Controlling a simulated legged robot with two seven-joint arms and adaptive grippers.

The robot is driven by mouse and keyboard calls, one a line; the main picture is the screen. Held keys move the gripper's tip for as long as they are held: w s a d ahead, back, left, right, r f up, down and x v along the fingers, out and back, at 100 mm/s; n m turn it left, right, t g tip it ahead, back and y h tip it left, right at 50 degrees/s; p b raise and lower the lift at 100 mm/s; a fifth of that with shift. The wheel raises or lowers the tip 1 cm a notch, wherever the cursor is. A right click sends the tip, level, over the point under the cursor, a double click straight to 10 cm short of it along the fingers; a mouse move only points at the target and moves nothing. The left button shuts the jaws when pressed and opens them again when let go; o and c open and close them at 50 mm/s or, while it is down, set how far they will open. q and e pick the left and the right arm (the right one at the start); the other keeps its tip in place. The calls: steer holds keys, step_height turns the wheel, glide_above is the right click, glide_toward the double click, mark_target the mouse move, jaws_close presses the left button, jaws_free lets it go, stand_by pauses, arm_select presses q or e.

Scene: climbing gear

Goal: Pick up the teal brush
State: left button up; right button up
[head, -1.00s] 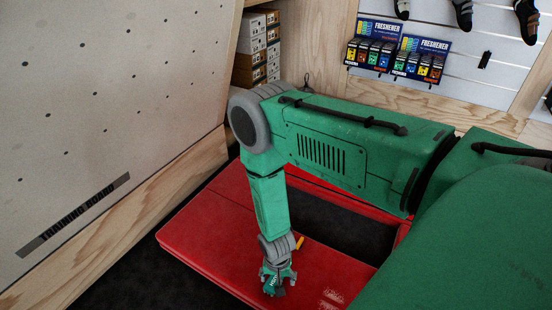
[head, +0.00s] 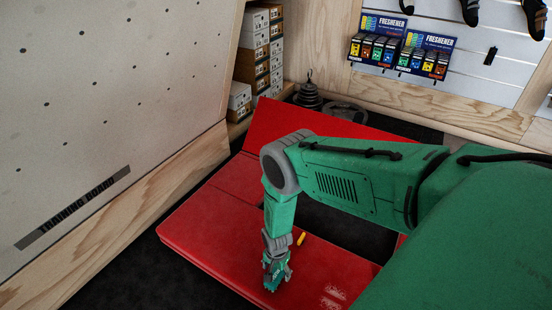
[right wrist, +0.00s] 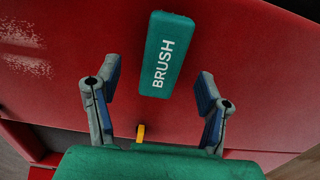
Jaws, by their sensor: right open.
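The teal brush (right wrist: 167,54) is a rounded block with white "BRUSH" lettering, lying on the red mat (right wrist: 255,60) in the right wrist view. My right gripper (right wrist: 158,74) is open and empty, its two blue-padded fingers either side of the brush's lower half in the picture, with gaps on both sides. The brush does not touch the fingers there. In the head view my right gripper (head: 274,272) points down over the mat (head: 215,235); a teal patch at its tips cannot be told clearly from the gripper. My left gripper is not in view.
A small yellow object (head: 301,239) lies on the mat just behind the gripper. A pale climbing wall (head: 110,100) stands at left. Boxes (head: 262,50), dark stacked weights (head: 308,95) and a freshener display (head: 403,46) are at the back. The mat's front is bare.

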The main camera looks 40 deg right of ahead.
mark_target(277, 274)
steer(key=f, duration=0.1)
steer(key=f+b, duration=0.1)
steer(key=f, duration=0.1)
steer(key=f+b, duration=0.1)
steer(key=shift+w+d+f, duration=0.2)
steer(key=shift+d+f, duration=0.1)
steer(key=shift+a+f+b, duration=0.1)
steer(key=shift+f+b, duration=0.05)
steer(key=shift+b, duration=0.15)
steer(key=shift+a+r, duration=0.2)
steer(key=shift+a, duration=0.05)
steer(key=shift+d+f, duration=0.15)
steer(key=c, duration=1.3)
steer(key=shift+d, duration=0.1)
steer(key=shift+r, duration=0.2)
step_height(277, 274, up, 9)
steer(key=p, duration=0.5)
steer(key=shift+f, duration=0.1)
steer(key=shift+r, duration=0.45)
